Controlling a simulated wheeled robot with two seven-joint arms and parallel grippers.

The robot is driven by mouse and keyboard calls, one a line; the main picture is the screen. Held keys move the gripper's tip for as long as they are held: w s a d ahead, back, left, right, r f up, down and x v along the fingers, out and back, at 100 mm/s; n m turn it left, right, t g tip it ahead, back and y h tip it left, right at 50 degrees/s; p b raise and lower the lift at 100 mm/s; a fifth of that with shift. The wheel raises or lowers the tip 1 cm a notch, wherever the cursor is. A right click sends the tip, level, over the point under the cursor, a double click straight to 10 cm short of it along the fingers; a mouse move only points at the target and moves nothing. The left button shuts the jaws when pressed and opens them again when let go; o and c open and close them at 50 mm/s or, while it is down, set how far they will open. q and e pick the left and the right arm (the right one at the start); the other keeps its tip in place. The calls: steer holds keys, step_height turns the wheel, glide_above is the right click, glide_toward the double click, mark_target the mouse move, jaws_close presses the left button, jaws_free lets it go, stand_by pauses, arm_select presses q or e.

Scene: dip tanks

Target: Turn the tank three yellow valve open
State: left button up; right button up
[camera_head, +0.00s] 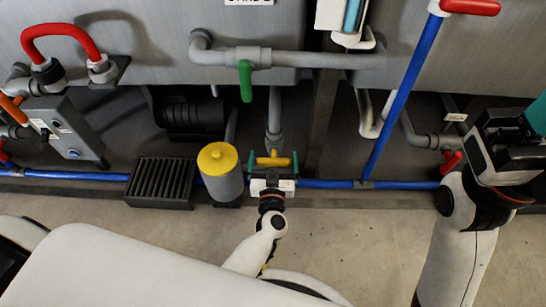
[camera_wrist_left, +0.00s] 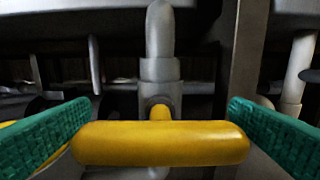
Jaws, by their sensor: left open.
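The yellow valve (camera_head: 275,161) sits low on a grey vertical pipe, under the tank front. Its handle lies crosswise to that pipe. In the left wrist view the yellow handle (camera_wrist_left: 160,144) is close and fills the space between the fingers. My left gripper (camera_head: 272,167) is open, with one green finger beside each end of the handle. In the left wrist view small gaps seem to separate the fingers from the handle ends. My right gripper (camera_head: 536,118) is at the right edge, partly cut off, away from the yellow valve.
A yellow-topped grey canister (camera_head: 222,180) and a black grated box (camera_head: 160,183) stand just left of my left gripper. A green valve handle (camera_head: 245,80) hangs above. A blue pipe (camera_head: 405,90) slants at right. A red handle (camera_head: 451,162) is near my right arm.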

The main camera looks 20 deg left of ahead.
arm_select(q)
steer(key=shift+c, duration=0.6)
steer(key=c, duration=0.6)
